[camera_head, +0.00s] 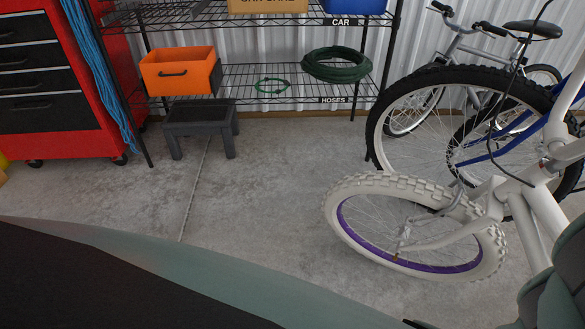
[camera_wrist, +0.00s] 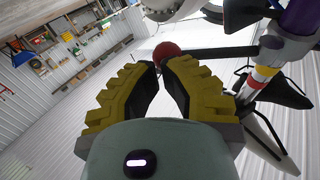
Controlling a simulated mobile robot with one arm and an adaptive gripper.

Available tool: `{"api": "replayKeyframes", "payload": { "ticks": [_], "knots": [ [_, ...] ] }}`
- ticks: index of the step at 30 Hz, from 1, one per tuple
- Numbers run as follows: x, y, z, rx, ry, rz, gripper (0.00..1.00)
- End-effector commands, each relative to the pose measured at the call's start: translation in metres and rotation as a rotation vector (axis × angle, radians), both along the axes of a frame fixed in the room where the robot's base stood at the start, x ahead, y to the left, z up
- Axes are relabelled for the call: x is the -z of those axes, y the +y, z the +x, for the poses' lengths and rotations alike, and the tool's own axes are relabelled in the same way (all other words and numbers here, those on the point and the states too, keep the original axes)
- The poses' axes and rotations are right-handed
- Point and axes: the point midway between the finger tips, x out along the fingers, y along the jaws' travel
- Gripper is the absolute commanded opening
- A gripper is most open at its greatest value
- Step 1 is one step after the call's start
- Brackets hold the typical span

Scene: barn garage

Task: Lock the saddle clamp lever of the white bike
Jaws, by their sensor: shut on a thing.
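The white bike (camera_head: 535,195) stands at the right in the head view, with a knobby white tyre and a purple rim; its saddle area is out of that view. In the wrist view, a dark lever (camera_wrist: 222,51) with a red ball knob (camera_wrist: 166,51) runs right to a joint on the bike's white tube (camera_wrist: 285,50). My gripper (camera_wrist: 167,66) has black and yellow fingers, closed in at the red knob and shut on the lever's knob end. The fingertips partly hide the knob. I cannot tell whether the lever is locked. My gripper's fingers are not visible in the head view.
Behind the white bike stands another bike with a blue frame (camera_head: 507,143) and black tyre. A wire shelf (camera_head: 300,82) holds an orange bin (camera_head: 180,71) and a green hose (camera_head: 337,64). A grey stool (camera_head: 200,120) stands before it. The concrete floor at centre is clear.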

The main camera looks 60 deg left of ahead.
Motion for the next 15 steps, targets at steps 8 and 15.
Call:
{"api": "replayKeyframes", "payload": {
  "ticks": [8,15],
  "knots": [
    [0.006,-0.013,0.006,-0.111,-0.04,-0.008,0.0],
    [0.009,-0.024,0.009,-0.104,-0.042,-0.007,0.0]
  ]
}}
